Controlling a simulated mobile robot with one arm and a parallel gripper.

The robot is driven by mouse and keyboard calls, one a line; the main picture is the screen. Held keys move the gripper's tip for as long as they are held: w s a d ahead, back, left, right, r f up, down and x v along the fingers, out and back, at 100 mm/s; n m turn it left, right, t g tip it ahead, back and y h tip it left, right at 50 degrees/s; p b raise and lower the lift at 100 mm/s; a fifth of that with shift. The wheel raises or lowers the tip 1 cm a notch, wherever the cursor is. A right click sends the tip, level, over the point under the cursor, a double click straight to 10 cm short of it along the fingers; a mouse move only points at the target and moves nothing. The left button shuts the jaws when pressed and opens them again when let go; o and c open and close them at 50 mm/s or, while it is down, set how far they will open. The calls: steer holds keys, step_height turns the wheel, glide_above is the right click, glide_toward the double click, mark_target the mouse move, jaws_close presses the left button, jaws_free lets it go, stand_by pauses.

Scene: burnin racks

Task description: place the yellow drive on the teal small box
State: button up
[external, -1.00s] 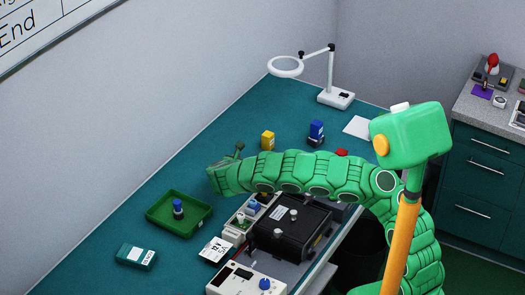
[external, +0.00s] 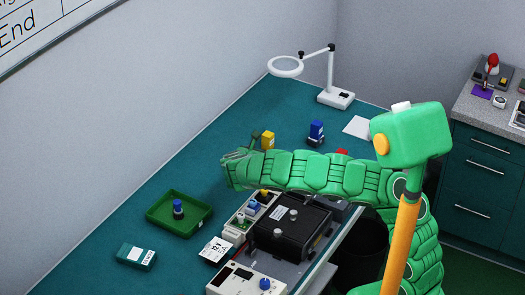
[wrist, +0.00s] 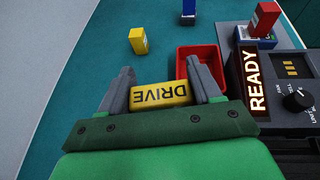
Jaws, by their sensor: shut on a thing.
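In the wrist view a yellow drive (wrist: 160,95) marked DRIVE lies between the two fingers of my gripper (wrist: 160,66), which is shut on it. In the external view my gripper (external: 246,148) is above the bench, left of a standing yellow drive; the held drive cannot be made out there. The standing yellow drive also shows in the wrist view (wrist: 138,40), beyond my fingers. The teal small box (external: 136,256), with a white label, lies at the front left of the bench, well away from my gripper. It is not visible in the wrist view.
A green tray (external: 160,219) holding a blue-topped piece stands between the teal box and my arm. A black rack unit (external: 290,228) stands at the bench's right edge. A red tray (wrist: 183,67), a READY panel (wrist: 255,80) and a magnifier lamp (external: 335,97) are nearby.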

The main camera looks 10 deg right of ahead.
steer(key=s+d+r, duration=0.2)
steer(key=s, duration=0.3)
steer(key=shift+d+r, duration=0.25)
